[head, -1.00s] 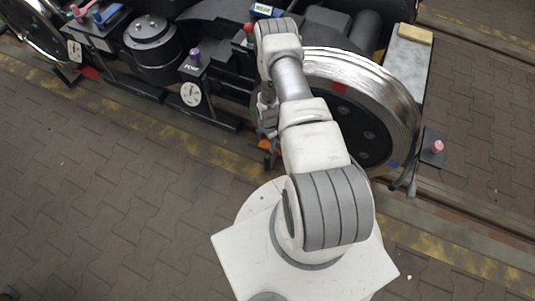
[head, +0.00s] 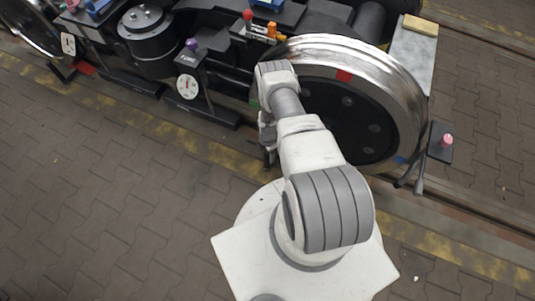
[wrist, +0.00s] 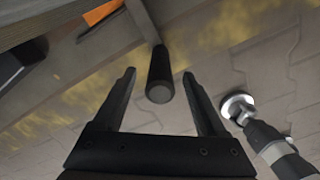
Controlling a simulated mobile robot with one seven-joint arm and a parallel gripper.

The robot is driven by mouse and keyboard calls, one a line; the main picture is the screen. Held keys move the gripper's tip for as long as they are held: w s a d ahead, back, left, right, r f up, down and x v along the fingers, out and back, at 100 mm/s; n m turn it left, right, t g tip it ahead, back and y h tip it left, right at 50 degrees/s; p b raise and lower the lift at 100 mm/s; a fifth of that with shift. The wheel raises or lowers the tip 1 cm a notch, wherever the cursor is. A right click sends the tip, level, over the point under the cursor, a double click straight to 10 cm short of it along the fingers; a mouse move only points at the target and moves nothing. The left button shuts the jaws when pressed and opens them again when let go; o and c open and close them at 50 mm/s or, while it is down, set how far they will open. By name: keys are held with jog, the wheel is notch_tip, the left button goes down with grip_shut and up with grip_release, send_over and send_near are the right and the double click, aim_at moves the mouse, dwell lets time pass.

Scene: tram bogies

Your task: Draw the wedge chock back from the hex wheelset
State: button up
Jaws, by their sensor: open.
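A bright steel wheel (head: 405,95) with a dark centre, a red mark and a blue mark stands right of my arm in the head view; I cannot make out a hex sign on it. In the wrist view, a grey rod ending in a black grip (wrist: 160,78) points towards me. An orange piece (wrist: 103,12) shows at the top left beside the rod, probably the wedge chock, mostly cut off. My gripper (wrist: 159,75) is open, with one dark finger on either side of the grip and gaps between. In the head view my arm hides the chock.
Dark bogie parts with a white gauge (head: 187,86) stand left of the wheel. A black plate with a pink knob (head: 446,141) juts out at the right. Another wheel (head: 32,30) is at the far left. The paved floor (head: 110,200) in front is clear.

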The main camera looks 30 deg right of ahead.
grip_shut()
dwell(0.3)
dwell(1.1)
